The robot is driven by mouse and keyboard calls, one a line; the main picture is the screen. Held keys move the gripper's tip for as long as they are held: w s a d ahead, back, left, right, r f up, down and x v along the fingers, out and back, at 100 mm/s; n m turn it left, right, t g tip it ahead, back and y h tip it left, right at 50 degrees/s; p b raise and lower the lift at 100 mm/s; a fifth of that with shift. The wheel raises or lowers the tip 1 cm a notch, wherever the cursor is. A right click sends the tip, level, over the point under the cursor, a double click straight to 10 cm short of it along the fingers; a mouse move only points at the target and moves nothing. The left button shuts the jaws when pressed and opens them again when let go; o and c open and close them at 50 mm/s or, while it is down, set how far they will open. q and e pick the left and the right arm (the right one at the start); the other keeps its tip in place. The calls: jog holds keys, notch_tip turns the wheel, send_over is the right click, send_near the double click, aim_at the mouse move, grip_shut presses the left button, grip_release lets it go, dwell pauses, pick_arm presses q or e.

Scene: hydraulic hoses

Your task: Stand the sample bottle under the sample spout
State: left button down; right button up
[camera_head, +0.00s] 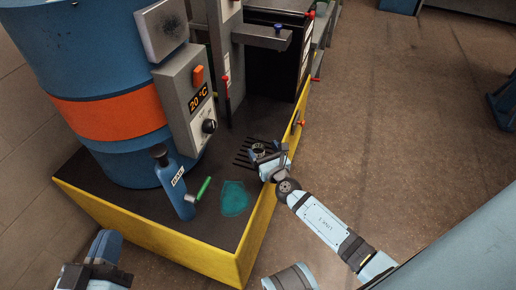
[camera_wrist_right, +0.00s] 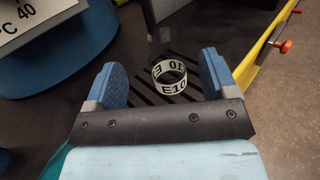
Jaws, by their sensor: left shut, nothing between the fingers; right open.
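A band marked E10 (camera_wrist_right: 170,78), probably the label of a clear sample bottle, is above or on the slotted grille (camera_wrist_right: 140,92); its clear body is hard to make out. In the head view it shows as a small ring (camera_head: 258,150). My right gripper (camera_wrist_right: 163,74) is open, with the band between its blue fingers and gaps on both sides. It also shows in the head view (camera_head: 267,156), over the platform's right side. My left gripper (camera_head: 106,243) is shut and empty at the lower left, off the platform. I cannot clearly identify the sample spout.
Behind are a blue drum (camera_head: 105,60), a control box (camera_head: 185,90) and a grey bracket (camera_head: 262,36).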

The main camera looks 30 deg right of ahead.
aim_at(260, 142)
jog(key=w, duration=0.3)
jog(key=w+b, duration=0.1)
jog(key=w, duration=0.1)
jog(key=shift+w+d+r, duration=0.1)
jog(key=shift+w+d, duration=0.05)
jog(key=shift+d, duration=0.2)
jog(key=c, duration=0.9)
jog(key=shift+c, duration=0.8)
pick_arm(q)
jog(key=shift+d+f+g, duration=0.1)
jog(key=shift+f+g, duration=0.3)
jog(key=shift+f, duration=0.35)
pick_arm(e)
jog(key=shift+r, duration=0.1)
